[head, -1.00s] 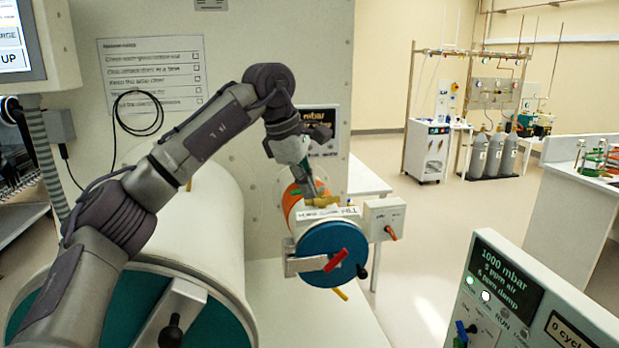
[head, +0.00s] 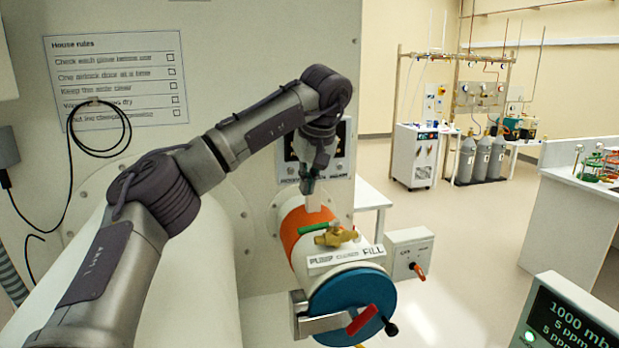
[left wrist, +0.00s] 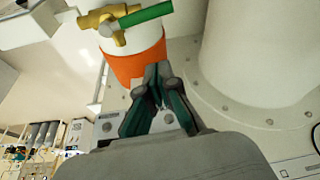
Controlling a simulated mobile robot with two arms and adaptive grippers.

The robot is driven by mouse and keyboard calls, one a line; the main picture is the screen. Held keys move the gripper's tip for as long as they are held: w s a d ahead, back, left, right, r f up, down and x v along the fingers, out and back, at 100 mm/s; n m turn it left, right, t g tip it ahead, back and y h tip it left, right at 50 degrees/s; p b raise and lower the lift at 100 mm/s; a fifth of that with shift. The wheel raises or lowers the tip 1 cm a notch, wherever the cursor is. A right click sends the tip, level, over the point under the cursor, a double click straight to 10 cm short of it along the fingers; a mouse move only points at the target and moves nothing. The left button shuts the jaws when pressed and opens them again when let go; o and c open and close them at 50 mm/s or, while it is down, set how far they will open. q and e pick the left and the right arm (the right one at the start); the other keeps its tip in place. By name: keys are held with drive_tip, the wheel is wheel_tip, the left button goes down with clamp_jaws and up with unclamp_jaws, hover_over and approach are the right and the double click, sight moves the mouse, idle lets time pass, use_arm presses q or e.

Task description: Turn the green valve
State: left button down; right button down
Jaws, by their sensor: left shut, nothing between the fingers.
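The green valve is a brass body (head: 338,237) with a green lever handle (head: 312,228), on top of the small white cylindrical chamber (head: 336,262). Its handle points left in the head view, towards the PUMP side of the label plate (head: 346,255). In the left wrist view the green handle (left wrist: 147,15) and brass body (left wrist: 104,20) show at the top edge. My left gripper (head: 309,186) is shut and empty, above and behind the handle and apart from it. Its closed fingertips (left wrist: 158,75) lie over the orange band in the wrist view. My right gripper is out of view.
The chamber has an orange band (head: 292,229) and a blue door (head: 350,305) with a red handle (head: 362,320). A white box with an orange-red knob (head: 418,269) is to its right. The glovebox wall (head: 225,60) is behind. A display panel (head: 570,318) stands front right.

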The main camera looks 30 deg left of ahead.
sight(319, 227)
use_arm(q)
wheel_tip(319, 227, down, 7)
drive_tip(key=p, duration=0.3)
drive_tip(key=shift+s+d+p, duration=0.2)
drive_tip(key=shift+d+p, duration=0.05)
drive_tip(key=shift+p, duration=0.1)
drive_tip(key=shift+s+d, duration=0.1)
drive_tip(key=shift+s, duration=0.05)
